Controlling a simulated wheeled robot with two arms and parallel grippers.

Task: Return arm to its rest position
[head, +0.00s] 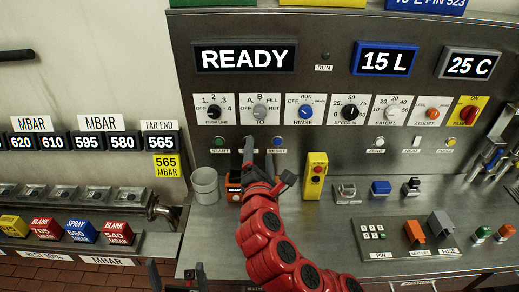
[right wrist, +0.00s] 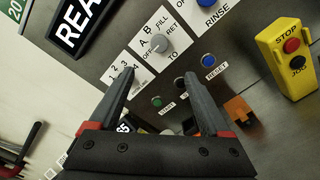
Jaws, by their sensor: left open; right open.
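My right arm (head: 275,240) is red and reaches up from the bottom middle of the head view. Its gripper (head: 259,155) is in front of the lower control panel, near the START and RESET buttons. In the right wrist view the gripper (right wrist: 156,78) is open, its two dark fingers apart with nothing between them. The panel's A/B knob (right wrist: 151,42), green button (right wrist: 157,101) and blue button (right wrist: 208,60) show beyond the fingers. My left gripper (head: 177,277) is only partly in view at the bottom edge, open, with no object visible in it.
A grey cup (head: 205,186) and an orange-black device (head: 234,186) stand close left of my right gripper. A yellow STOP/JOG box (head: 316,172) stands close right. A valve rail (head: 75,198) runs along the left.

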